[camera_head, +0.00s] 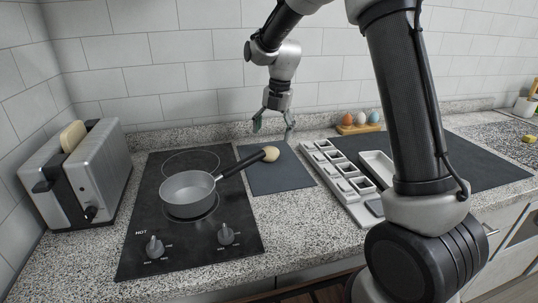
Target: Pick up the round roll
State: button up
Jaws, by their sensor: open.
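The round roll (271,154), small and pale tan, lies at the back left of a dark grey mat (285,180) on the counter. The end of the pan's black handle is right beside it; I cannot tell whether they touch. My gripper (273,129) is open and empty. It points down, with its fingers spread, and appears above or slightly behind the roll, apart from it.
A grey pan (187,186) stands on the black cooktop (135,254), left of the mat. A toaster (98,168) with bread stands far left. A white compartment tray (340,184) is to the right. An egg holder (358,128) stands behind, near the tiled wall.

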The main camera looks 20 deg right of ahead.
aim_at(270, 150)
jog(key=f, duration=0.5)
jog(key=a+f, duration=0.1)
jog(key=f, duration=0.1)
jog(key=shift+s+f, duration=0.1)
jog(key=shift+f, duration=0.1)
jog(key=c, duration=1.1)
